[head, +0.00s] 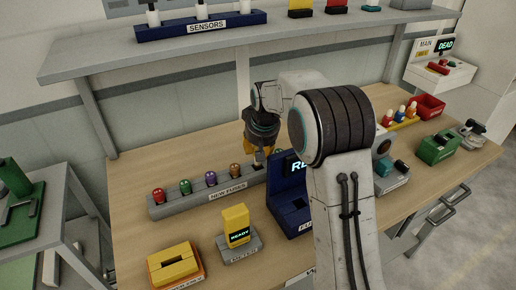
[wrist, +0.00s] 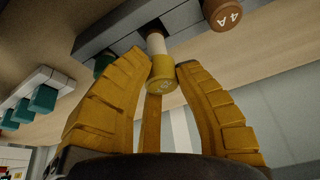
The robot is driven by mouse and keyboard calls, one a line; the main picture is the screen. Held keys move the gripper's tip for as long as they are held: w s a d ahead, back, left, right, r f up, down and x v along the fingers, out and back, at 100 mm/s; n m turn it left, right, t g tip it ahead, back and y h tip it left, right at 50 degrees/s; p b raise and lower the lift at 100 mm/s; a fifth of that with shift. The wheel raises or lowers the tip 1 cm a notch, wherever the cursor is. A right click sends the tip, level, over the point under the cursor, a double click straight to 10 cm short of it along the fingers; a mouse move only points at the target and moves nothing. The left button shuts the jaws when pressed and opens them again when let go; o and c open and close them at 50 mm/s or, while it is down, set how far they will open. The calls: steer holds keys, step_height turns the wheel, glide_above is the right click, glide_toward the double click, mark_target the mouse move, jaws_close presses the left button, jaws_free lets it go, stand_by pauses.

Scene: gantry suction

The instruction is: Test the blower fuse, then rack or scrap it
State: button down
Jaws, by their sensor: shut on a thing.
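My gripper (head: 257,158) is over the right part of the grey NEW FUSES rack (head: 215,198), behind the blue unit. In the wrist view, its yellow fingers are shut on a fuse with a yellow cap and pale body (wrist: 163,73). The fuse's far end meets the rack (wrist: 120,22) in the picture; I cannot tell whether it is seated or just clear. A brown fuse marked 4A (wrist: 222,14) is beside it. The blue unit (head: 285,203) has a display partly hidden by my arm. The yellow meter (head: 236,222) reads READY.
Red, green, purple and orange fuses stand in the rack's left part. A yellow block (head: 174,267) lies front left. A red bin (head: 430,103) and a green device (head: 437,147) are at right. The MAIN panel (head: 440,70) reads DEAD. A SENSORS shelf (head: 200,40) hangs above.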

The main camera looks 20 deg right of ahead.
mark_target(258, 166)
steer(key=shift+f+b, duration=1.65)
steer(key=shift+f, duration=0.45)
steer(key=c, duration=0.9)
jaws_free()
steer(key=v, duration=1.2)
steer(key=shift+r, duration=0.1)
